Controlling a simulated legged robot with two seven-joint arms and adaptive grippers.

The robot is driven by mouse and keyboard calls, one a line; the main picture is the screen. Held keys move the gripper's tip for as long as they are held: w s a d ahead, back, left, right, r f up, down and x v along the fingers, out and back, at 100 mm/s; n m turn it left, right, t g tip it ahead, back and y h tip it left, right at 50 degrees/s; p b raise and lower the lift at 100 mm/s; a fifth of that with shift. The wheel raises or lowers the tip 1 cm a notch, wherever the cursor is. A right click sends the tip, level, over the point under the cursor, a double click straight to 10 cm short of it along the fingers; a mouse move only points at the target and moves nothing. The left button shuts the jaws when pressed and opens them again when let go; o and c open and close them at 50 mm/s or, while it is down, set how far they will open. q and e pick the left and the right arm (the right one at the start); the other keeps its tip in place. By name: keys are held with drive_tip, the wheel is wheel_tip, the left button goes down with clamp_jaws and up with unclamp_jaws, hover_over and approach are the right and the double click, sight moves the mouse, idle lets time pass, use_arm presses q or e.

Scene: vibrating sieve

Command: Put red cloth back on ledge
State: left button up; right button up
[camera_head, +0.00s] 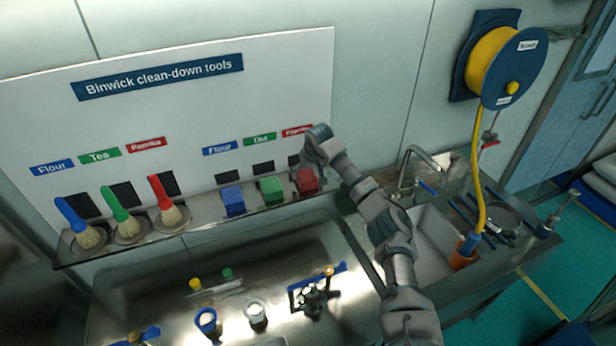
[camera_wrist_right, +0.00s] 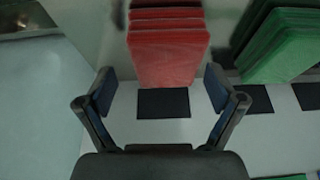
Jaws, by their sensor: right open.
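The folded red cloth (camera_head: 307,182) sits on the steel ledge (camera_head: 150,240), at the right end of its cloth row, below the red Paprika label (camera_head: 297,131). My right gripper (camera_head: 306,163) is just above and behind it, near the board. In the right wrist view the red cloth (camera_wrist_right: 168,50) is a stack of folded layers, ahead of and roughly between the open fingers of my right gripper (camera_wrist_right: 160,90). A gap shows at either side, and the fingers hold nothing. My left gripper is not in view.
The green cloth (camera_head: 271,188) and blue cloth (camera_head: 233,200) stand left of the red one. Several brushes (camera_head: 167,203) rest further left. A sink (camera_head: 432,245) and hose reel (camera_head: 492,62) are right.

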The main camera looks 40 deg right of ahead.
drive_tip(key=v, duration=0.4)
drive_tip(key=b+v, duration=0.1)
drive_tip(key=v, duration=0.3)
drive_tip(key=shift+s+a+r, duration=0.2)
drive_tip(key=shift+a+r, duration=0.1)
drive_tip(key=shift+r, duration=0.05)
drive_tip(key=shift+s+r, duration=0.1)
drive_tip(key=shift+r, duration=0.15)
drive_tip(key=shift+d, duration=0.2)
drive_tip(key=shift+a+r, duration=0.1)
